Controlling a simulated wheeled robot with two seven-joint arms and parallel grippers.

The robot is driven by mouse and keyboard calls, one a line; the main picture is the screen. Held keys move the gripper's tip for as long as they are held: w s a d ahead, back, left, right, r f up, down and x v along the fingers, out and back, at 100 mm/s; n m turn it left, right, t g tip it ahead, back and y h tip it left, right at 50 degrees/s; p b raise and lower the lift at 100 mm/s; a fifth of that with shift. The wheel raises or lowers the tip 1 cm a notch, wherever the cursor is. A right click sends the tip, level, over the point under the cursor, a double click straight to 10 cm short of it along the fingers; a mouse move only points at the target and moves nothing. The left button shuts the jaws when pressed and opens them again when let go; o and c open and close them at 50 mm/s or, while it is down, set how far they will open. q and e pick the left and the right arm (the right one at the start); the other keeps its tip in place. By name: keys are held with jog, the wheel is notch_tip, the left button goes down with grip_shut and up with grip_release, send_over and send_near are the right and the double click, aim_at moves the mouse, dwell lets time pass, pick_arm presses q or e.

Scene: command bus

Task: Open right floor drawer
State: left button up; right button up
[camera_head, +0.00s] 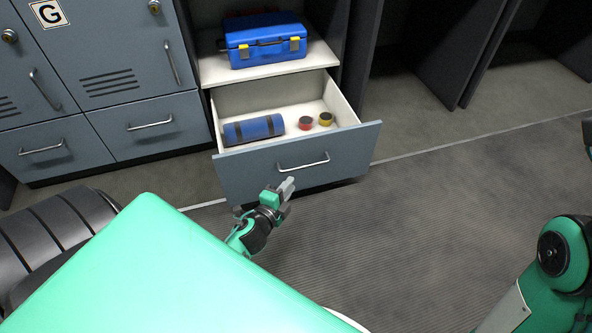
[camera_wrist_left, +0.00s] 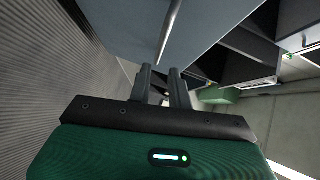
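The right floor drawer (camera_head: 240,170) is pulled out in the head view, below an open shelf. It has a grey-blue front and a pale inside. Its silver handle (camera_head: 303,164) is on the front panel and also shows as a bar in the left wrist view (camera_wrist_left: 168,32). My left gripper (camera_head: 288,187) is just in front of and below the handle, apart from it. In the left wrist view its two fingers (camera_wrist_left: 161,80) stand apart with nothing between them. My right arm shows at the right edge, but its gripper is out of frame.
In the drawer lie a blue roll (camera_head: 254,129), a red tin (camera_head: 305,123) and a yellow tin (camera_head: 326,119). A blue case (camera_head: 264,40) sits on the shelf (camera_head: 270,72) above. Shut drawers (camera_head: 150,126) are at left. The floor (camera_head: 440,200) at right is clear.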

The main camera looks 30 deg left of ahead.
pick_arm(q)
jog(key=shift+s+d+r, duration=0.1)
jog(key=shift+s+r, duration=0.05)
jog(key=shift+s, duration=0.65)
jog(key=shift+s+r, duration=0.1)
jog(key=shift+s, duration=0.7)
jog(key=shift+r, duration=0.1)
